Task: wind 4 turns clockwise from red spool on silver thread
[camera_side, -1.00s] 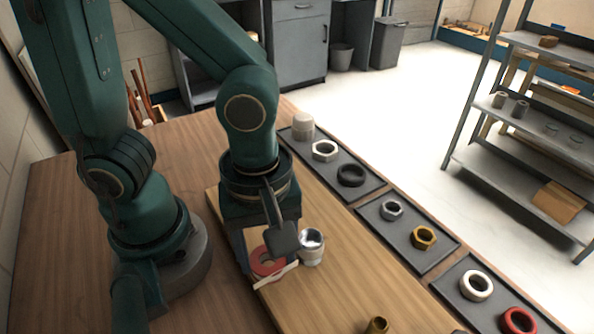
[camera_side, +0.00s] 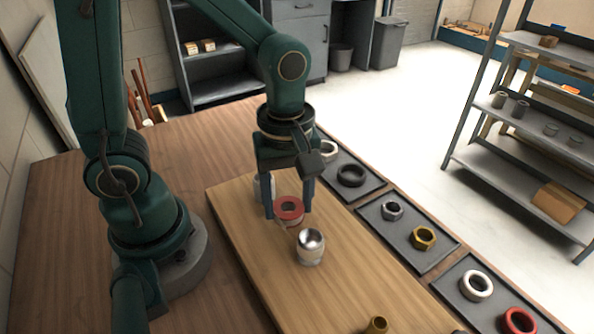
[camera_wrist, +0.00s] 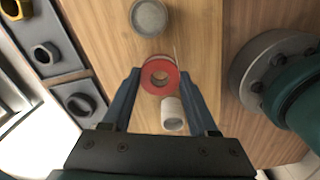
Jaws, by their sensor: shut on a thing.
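The red spool (camera_side: 289,215) is between the fingers of my gripper (camera_side: 289,212), which is shut on it. In the wrist view the spool (camera_wrist: 160,77) shows its red ring face with an open centre. The silver thread (camera_side: 310,254) stands upright on the wooden board, in front of the spool and apart from it. It shows at the top of the wrist view (camera_wrist: 148,17) as a round grey opening. A thin pale strand runs off the spool towards the silver thread; where it ends is unclear. Any wraps on the thread cannot be counted.
A white cylinder (camera_wrist: 172,117) stands on the board close to the spool. A brass fitting (camera_side: 377,325) is at the board's near end. Dark trays with nuts and rings (camera_side: 408,236) line the right side. The board between is clear.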

